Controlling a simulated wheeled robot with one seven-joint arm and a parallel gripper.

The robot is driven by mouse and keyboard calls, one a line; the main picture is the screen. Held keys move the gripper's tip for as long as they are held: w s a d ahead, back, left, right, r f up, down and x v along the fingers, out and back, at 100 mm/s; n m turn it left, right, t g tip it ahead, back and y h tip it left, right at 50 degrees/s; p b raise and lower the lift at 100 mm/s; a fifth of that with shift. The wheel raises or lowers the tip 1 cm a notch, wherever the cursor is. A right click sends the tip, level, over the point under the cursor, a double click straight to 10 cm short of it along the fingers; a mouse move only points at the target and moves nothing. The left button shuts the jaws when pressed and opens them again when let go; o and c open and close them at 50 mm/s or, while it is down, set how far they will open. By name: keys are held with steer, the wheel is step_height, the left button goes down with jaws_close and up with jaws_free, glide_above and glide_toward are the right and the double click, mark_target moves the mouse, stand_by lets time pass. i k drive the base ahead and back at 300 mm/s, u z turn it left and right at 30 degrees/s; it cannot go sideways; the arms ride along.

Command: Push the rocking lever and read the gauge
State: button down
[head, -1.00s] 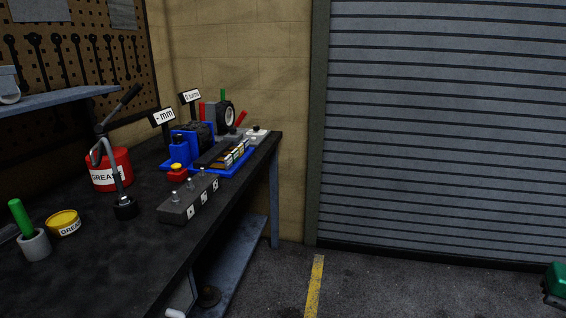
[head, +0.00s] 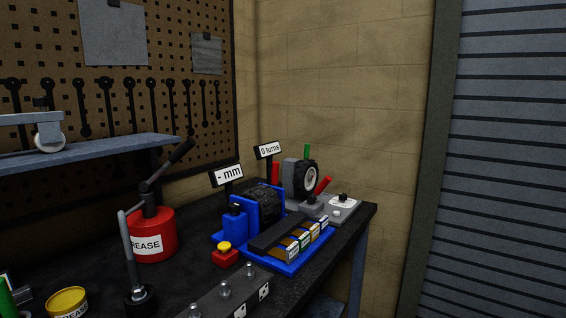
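A sign reading "- mm" (head: 228,176) stands above a blue machine (head: 236,222) with a black ribbed roller. A second sign reading "0 turns" (head: 268,150) stands behind it, near a black wheel (head: 306,178) with a green and a red handle. A black lever handle (head: 168,166) tilts up to the right above a red grease can (head: 150,222). A grey bent rod (head: 130,250) stands in front of the can on a black foot. I cannot tell which of these is the rocking lever. My gripper is not in view.
A red block with a yellow button (head: 224,254) sits before the blue machine. A grey block with several pegs (head: 212,302) lies at the bench front. A yellow tin (head: 66,301) is at lower left. A shelf (head: 90,150) overhangs the bench's left side. A shutter (head: 510,160) is at right.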

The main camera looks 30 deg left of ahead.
mark_target(275, 172)
steer(key=i, duration=2.65)
steer(key=u, duration=2.2)
